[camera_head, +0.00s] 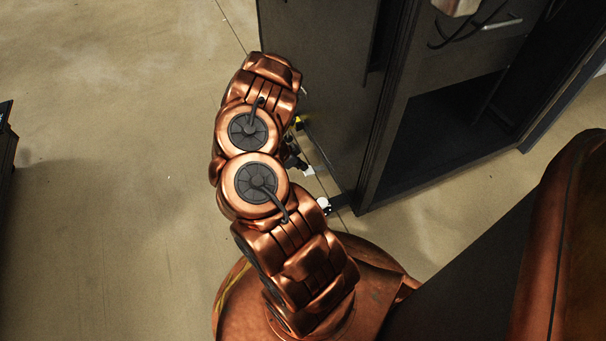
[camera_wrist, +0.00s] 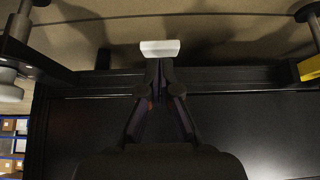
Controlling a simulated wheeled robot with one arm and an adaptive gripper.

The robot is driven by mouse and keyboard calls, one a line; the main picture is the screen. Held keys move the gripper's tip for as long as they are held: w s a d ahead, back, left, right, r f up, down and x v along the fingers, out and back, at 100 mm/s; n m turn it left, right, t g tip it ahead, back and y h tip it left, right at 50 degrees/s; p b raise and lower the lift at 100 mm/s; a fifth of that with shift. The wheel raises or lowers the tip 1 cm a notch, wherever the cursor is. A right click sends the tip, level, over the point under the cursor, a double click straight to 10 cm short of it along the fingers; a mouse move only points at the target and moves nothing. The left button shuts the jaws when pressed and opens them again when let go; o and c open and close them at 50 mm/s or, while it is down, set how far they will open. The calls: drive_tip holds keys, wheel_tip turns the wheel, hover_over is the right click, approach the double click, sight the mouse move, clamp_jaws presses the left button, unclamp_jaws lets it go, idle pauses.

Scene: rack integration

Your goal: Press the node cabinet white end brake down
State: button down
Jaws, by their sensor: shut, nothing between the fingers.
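The white end brake (camera_wrist: 160,49) is a small pale block at the foot of the dark node cabinet (camera_wrist: 80,130), in the upper middle of the wrist view. In the head view a small white piece (camera_head: 308,170), likely the same brake, shows beside the cabinet's (camera_head: 315,70) lower edge. My gripper (camera_wrist: 158,66) is shut and empty. Its fingertips are right at the brake's near edge in the wrist view; I cannot tell whether they touch it. In the head view my arm hides most of the gripper, and only dark parts (camera_head: 292,156) show.
A yellow part (camera_wrist: 310,68) is at the right of the wrist view, also in the head view (camera_head: 298,122). A round pale part (camera_wrist: 11,92) is at the left, likely the white one at the cabinet corner (camera_head: 324,204). Floor (camera_head: 110,150) left of my arm is clear.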

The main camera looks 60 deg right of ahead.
drive_tip(key=shift+s+d+f, duration=0.2)
drive_tip(key=shift+d+f, duration=0.1)
drive_tip(key=shift+f, duration=0.2)
drive_tip(key=shift+f, duration=0.1)
drive_tip(key=shift+f+b, duration=0.8)
drive_tip(key=shift+f, duration=1.1)
drive_tip(key=shift+r, duration=0.1)
drive_tip(key=p+v, duration=0.1)
drive_tip(key=v, duration=1.5)
drive_tip(key=shift+a+f+p, duration=0.3)
drive_tip(key=shift+a, duration=0.05)
drive_tip(key=shift+w, duration=0.1)
